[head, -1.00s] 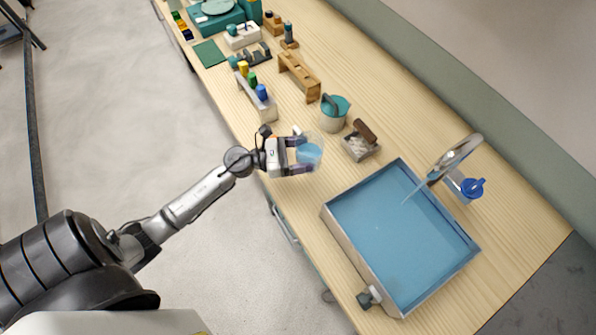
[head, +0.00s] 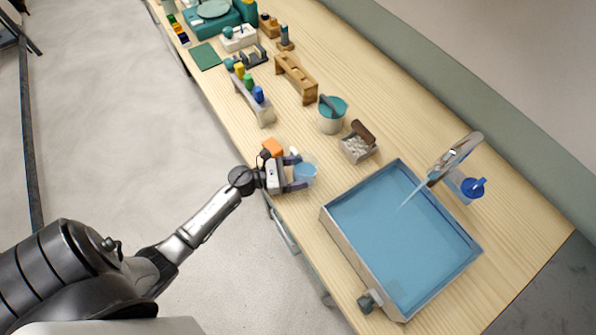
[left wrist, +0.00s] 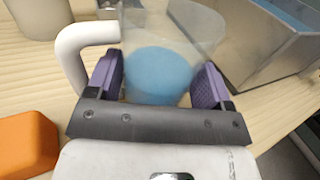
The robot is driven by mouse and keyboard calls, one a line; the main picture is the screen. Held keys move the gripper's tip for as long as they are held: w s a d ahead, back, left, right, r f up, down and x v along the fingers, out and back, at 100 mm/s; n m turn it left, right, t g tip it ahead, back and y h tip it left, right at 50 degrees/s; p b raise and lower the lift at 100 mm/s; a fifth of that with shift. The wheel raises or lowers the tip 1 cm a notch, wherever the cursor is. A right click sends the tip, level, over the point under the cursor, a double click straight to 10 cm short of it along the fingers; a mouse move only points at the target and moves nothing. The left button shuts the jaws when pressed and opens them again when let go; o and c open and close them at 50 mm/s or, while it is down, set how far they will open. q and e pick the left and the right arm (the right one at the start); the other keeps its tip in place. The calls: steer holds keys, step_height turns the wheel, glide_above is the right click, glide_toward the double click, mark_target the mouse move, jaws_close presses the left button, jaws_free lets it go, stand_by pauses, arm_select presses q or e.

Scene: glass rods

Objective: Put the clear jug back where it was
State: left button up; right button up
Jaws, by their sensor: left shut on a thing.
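The clear jug (head: 306,169) holds blue liquid. It is between the fingers of my left gripper (head: 293,171), near the front edge of the bench. In the left wrist view the jug (left wrist: 165,35) shows between two purple finger pads, with its white handle (left wrist: 72,55) on the left. My left gripper (left wrist: 158,85) is shut on the jug. The jug looks roughly upright; I cannot tell if its base touches the bench. My right gripper is not in view.
An orange block (head: 272,147) lies close beside my left gripper. A large blue-filled sink tray (head: 333,229) with a tap stands to the right. A teal-topped bucket (head: 331,122) and a box of white pieces (head: 358,153) stand behind. A rack (head: 262,111) holds coloured bottles.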

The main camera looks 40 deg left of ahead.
arm_select(q)
steer(key=shift+f, duration=0.1)
steer(key=o, duration=1)
steer(key=shift+o, duration=0.2)
